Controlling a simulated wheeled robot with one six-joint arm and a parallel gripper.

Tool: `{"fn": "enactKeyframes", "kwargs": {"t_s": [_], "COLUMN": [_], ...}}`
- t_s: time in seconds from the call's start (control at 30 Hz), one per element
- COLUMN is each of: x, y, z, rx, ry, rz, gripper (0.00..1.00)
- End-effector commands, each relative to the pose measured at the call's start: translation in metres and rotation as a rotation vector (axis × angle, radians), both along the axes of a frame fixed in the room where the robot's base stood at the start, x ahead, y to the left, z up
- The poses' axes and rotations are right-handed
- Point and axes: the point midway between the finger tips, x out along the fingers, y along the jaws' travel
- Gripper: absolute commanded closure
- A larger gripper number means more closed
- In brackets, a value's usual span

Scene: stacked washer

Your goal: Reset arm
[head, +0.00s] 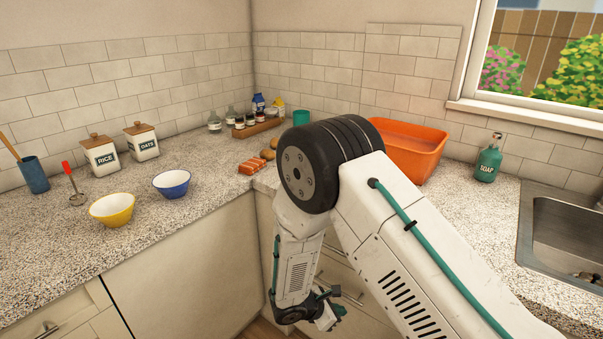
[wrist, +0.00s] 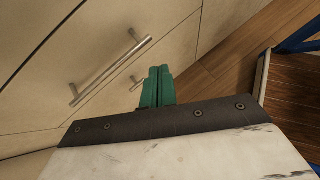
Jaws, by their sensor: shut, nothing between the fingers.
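My gripper (wrist: 158,72) shows in the wrist view as two green fingers pressed together, shut with nothing between them. It is in front of cream drawer fronts with metal bar handles, above the wood floor. In the head view my gripper (head: 335,298) hangs low at the end of my folded white arm, below the counter's front edge. My arm's dark elbow joint is raised and covers part of the counter corner.
The granite counter (head: 50,240) holds a yellow bowl (head: 112,210), a blue bowl (head: 172,184), canisters, an orange tub (head: 412,150) and a soap bottle (head: 488,160). A sink (head: 565,235) is at right. Drawer handles (wrist: 110,70) stick out near my gripper.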

Motion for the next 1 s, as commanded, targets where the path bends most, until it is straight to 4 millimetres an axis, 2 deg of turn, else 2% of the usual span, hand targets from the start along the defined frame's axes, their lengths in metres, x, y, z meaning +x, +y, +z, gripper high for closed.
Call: {"fn": "enactKeyframes", "kwargs": {"t_s": [0.03,0.27,0.3,0.5,0.7,1.0], "x": [-0.003,-0.034,-0.041,-0.083,-0.132,-0.206], "y": [-0.009,-0.054,-0.061,-0.093,-0.116,-0.134], "z": [0.022,0.123,0.14,0.217,0.28,0.349], "rx": [0.011,0.075,0.092,0.182,0.296,0.514], "ry": [-0.024,-0.13,-0.148,-0.216,-0.266,-0.32], "rz": [-0.072,-0.457,-0.526,-0.849,-1.137,-1.497], "gripper": [1.0,1.0,1.0,1.0,1.0,1.0]}}
